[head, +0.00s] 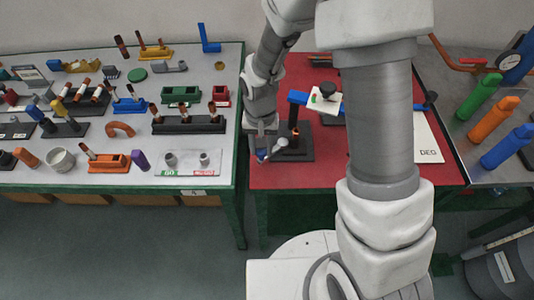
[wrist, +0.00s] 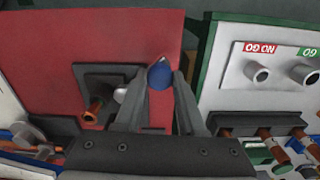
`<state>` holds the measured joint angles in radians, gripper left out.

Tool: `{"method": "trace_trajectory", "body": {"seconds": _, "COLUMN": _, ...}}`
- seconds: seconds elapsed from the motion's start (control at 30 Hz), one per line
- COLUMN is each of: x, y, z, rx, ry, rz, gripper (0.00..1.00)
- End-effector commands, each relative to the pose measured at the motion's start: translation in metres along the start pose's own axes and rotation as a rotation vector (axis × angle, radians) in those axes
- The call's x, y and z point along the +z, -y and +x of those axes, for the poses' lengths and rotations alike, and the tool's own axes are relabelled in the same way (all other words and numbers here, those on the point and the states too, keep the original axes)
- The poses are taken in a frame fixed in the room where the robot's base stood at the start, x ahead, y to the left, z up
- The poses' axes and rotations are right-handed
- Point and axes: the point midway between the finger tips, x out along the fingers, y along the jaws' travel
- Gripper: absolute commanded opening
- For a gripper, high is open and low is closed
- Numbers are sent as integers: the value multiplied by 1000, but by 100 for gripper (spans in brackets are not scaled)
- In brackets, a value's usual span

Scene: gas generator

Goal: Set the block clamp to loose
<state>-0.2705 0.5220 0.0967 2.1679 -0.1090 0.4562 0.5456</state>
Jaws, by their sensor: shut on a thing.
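The block clamp (head: 294,153) stands on the red table; it has a dark base plate and an upright copper-coloured post. The same dark plate shows left of my fingers in the wrist view (wrist: 100,78). A blue knob (wrist: 159,74) sits between the fingertips of my gripper (wrist: 160,84), which is shut on it. In the head view my gripper (head: 264,150) is at the left side of the clamp, low over the red table. A short silvery lever (head: 278,147) shows there beside the base. How the knob joins the clamp is hidden by my fingers.
A blue bar with a white plate and black knob (head: 327,89) stands behind the clamp. The grey table (head: 225,130) at left holds many small parts and a GO/NO GO gauge (head: 187,163). Blue, orange and green handles (head: 493,118) stand at right. The red table's front is clear.

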Motion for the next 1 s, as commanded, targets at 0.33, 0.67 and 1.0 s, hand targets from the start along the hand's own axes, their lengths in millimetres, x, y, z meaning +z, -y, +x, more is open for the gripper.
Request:
{"method": "trace_trajectory", "body": {"seconds": 0.33, "x": -22, "y": 17, "z": 1, "rx": -1, "ry": -2, "rz": 325, "gripper": 0}}
{"method": "trace_trajectory", "body": {"seconds": 0.67, "x": -42, "y": 23, "z": -1, "rx": 0, "ry": -1, "rz": 581, "gripper": 0}}
{"method": "trace_trajectory", "body": {"seconds": 1.0, "x": -53, "y": 25, "z": 0, "rx": -2, "ry": -1, "rz": 718, "gripper": 0}}
